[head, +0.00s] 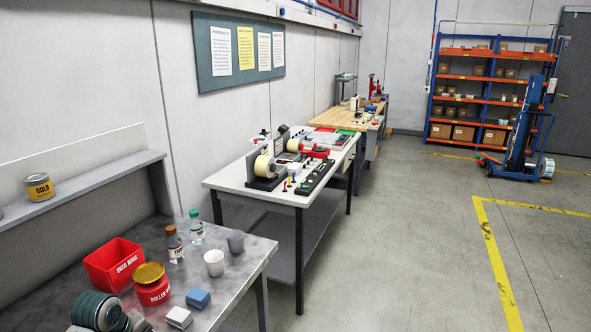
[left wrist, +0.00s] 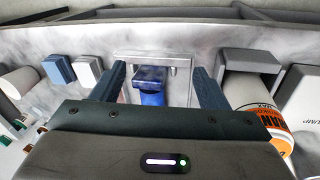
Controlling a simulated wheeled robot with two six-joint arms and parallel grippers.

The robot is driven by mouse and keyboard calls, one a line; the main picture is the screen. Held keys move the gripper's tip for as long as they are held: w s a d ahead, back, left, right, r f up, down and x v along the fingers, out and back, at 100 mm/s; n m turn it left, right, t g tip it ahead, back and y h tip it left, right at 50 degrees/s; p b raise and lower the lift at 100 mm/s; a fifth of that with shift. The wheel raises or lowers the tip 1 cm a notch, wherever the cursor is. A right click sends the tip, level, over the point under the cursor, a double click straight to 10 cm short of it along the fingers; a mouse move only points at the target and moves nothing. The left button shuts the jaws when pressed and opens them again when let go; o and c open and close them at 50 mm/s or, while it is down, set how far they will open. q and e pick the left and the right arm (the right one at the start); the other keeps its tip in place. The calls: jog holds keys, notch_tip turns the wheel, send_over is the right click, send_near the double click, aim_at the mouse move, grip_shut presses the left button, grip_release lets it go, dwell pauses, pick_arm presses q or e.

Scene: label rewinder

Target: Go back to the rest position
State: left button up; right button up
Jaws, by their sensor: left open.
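My left gripper (left wrist: 160,72) shows in the left wrist view, its two dark blue fingers apart with a gap between them. Beyond the gap is a blue object (left wrist: 152,90) in front of a grey metal frame (left wrist: 180,62); I cannot tell whether it touches the fingers. There, the label rewinder (head: 265,170), with pale rolls and red parts, stands on a white-topped table (head: 230,181) in the middle.
A grey bench (head: 258,250) at the near left holds a red bin (head: 113,264), a red jar (head: 153,291), bottles and cups. A wooden-topped table (head: 333,118) stands farther back. A blue lifter (head: 522,135) stands by orange shelving (head: 470,80).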

pick_arm(q)
jog(key=s+d+f+m, duration=0.3)
jog(key=s+f+m, duration=0.1)
jog(key=s, duration=0.3)
jog(key=s+d+f+m, duration=0.3)
jog(key=s+d+f, duration=0.1)
jog(key=s, duration=0.4)
jog(key=s+d+r+m+t+y, duration=0.15)
jog(key=s+m, duration=0.45)
jog(key=s, duration=0.6)
notch_tip(320, 180, down, 38)
jog(key=s+a+g+b, duration=0.1)
jog(key=a+g+b, duration=0.15)
jog(key=b, duration=0.35)
jog(key=s+a+f+b, duration=0.1)
jog(key=s+f+b, duration=0.4)
jog(key=s+f, duration=1.3)
notch_tip(320, 180, down, 4)
jog(key=shift+a+n, duration=0.15)
jog(key=shift+n, duration=0.15)
pick_arm(e)
notch_tip(320, 180, down, 11)
jog(key=shift+w, duration=0.15)
